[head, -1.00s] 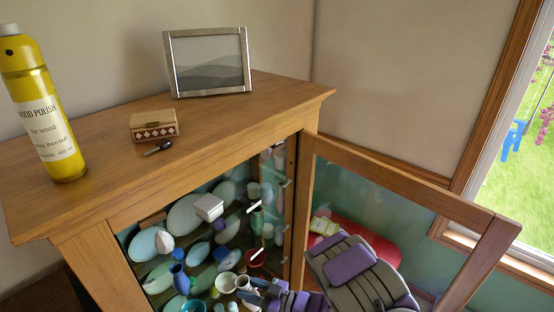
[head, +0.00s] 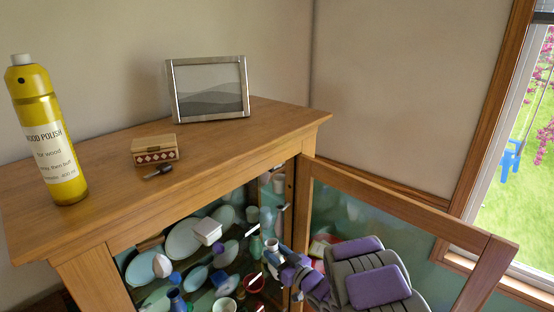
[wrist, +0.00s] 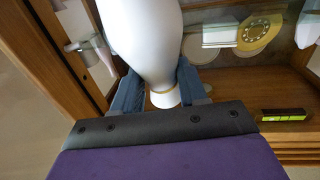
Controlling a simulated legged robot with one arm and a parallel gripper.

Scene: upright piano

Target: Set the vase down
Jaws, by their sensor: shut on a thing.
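The white vase (wrist: 142,35) has a rounded body and a narrow end with a thin gold band. In the wrist view my gripper (wrist: 158,82) is shut on it, one blue-grey finger on each side of the narrow part. The vase's far end runs out of the top of that view. In the head view my gripper (head: 273,256) is at the opening of the wooden cabinet (head: 100,231), beside the open door; the vase is too small and covered there to make out surely.
The glass door (head: 405,195) stands open at right. Dishes such as a plate (head: 184,241) and a blue vase (head: 177,301) crowd inside. A polish bottle (head: 47,140), small box (head: 154,149) and picture frame (head: 208,90) stand on top. A spirit level (wrist: 283,117) shows in the wrist view.

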